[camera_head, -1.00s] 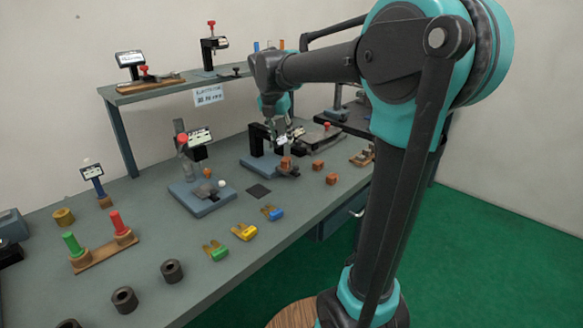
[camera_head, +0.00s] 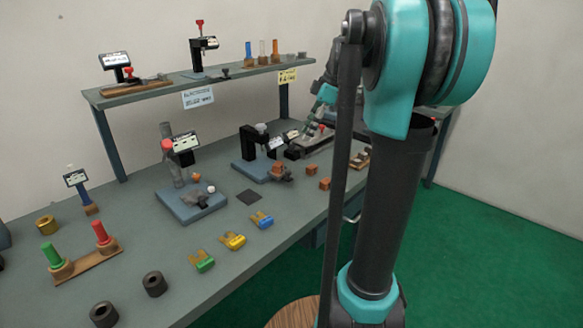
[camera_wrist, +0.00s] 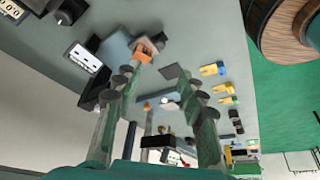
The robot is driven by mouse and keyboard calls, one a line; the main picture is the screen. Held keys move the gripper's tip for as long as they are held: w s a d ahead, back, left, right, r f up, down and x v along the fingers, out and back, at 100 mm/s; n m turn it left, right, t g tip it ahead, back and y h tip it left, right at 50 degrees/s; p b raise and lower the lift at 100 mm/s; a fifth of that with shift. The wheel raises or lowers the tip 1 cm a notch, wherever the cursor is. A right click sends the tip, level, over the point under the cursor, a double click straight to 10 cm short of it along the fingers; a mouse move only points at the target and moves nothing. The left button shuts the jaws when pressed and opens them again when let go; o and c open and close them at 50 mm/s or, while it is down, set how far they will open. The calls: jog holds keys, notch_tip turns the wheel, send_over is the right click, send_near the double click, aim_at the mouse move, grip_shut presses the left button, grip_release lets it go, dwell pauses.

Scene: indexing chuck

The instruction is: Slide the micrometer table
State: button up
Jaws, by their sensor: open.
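A blue-grey stand (camera_head: 243,172) with a black upright, a small display and a grey stage (camera_head: 280,175) carrying an orange block (camera_head: 277,168) is on the bench. It may be the micrometer table; I cannot tell for sure. In the wrist view the orange block (camera_wrist: 144,46) is near the left fingertip, and a display (camera_wrist: 83,57) is at left. My gripper (camera_wrist: 163,68) is open, with nothing seen between its fingers. In the head view my gripper (camera_head: 306,134) is right of the stand, near a long grey fixture (camera_head: 318,143) with a red knob. Contact is unclear.
Another blue-grey stand (camera_head: 185,208) with a display is to the left. Two loose orange blocks (camera_head: 324,184) lie to the right. Green, yellow and blue pieces (camera_head: 232,241) lie near the front edge. A raised shelf (camera_head: 170,88) runs behind.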

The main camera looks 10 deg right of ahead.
aim_at(289, 171)
jog(key=x, duration=1.4)
jog(key=shift+s+f, duration=0.1)
jog(key=shift+f, duration=0.25)
grip_shut()
